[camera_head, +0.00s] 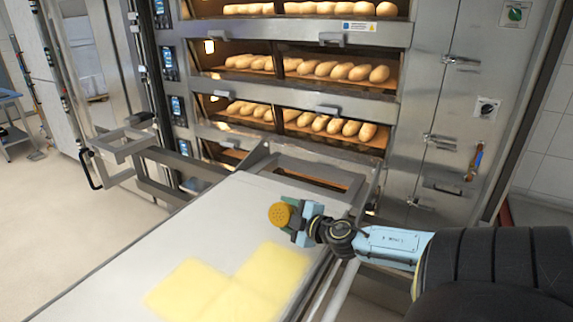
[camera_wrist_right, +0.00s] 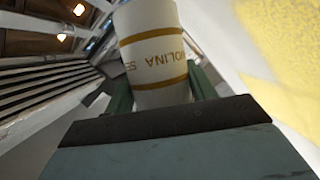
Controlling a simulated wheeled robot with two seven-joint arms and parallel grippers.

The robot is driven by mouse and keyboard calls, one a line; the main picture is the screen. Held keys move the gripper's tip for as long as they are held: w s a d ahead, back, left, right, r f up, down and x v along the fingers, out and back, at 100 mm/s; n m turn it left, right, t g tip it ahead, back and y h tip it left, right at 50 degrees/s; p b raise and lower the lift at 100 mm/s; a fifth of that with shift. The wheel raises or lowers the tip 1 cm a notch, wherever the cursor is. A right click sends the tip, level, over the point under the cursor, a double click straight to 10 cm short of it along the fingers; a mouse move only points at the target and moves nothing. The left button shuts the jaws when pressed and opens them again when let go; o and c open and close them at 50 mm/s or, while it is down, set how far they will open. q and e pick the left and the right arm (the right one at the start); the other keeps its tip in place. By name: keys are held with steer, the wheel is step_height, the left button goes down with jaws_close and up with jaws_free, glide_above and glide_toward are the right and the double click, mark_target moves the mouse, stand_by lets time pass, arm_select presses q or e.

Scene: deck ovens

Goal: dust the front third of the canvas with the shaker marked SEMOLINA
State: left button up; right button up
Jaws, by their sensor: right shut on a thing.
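My right gripper (camera_head: 299,223) is shut on a shaker, held above the right side of the canvas. In the head view the shaker shows mainly its round yellow-orange perforated lid (camera_head: 281,214), turned towards the camera, so it appears tipped over. In the right wrist view the shaker (camera_wrist_right: 152,50) is white with gold bands, and part of the word SEMOLINA reads upside down between the fingers. The pale canvas (camera_head: 150,240) slopes across the lower picture. Pale yellow dusting (camera_head: 205,288) lies in straight-edged patches on its near right part. My left gripper is out of view.
The deck oven (camera_head: 300,112) stands behind the canvas, with rows of loaves on its lit decks. A metal loader frame (camera_head: 185,185) borders the canvas on the far left. A steel cabinet panel (camera_head: 440,100) with knobs and latches stands at the right.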

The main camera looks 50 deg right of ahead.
mark_target(279, 215)
steer(key=shift+r+m+p, duration=0.4)
steer(key=shift+s+a+r+m+g+y, duration=0.1)
steer(key=shift+a+r+m+g+y, duration=0.35)
steer(key=shift+m+y, duration=0.35)
steer(key=shift+s+a+r+m+g+y, duration=0.1)
steer(key=shift+a+r+m+g+y, duration=0.3)
steer(key=shift+m, duration=0.5)
steer(key=r+m+y, duration=0.1)
steer(key=a+r+m, duration=0.1)
steer(key=a+m+y, duration=0.1)
steer(key=m, duration=0.1)
steer(key=shift+s+a+r+g+y, duration=0.1)
steer(key=shift+s+r+g+y, duration=0.05)
steer(key=shift+r+g+y, duration=0.2)
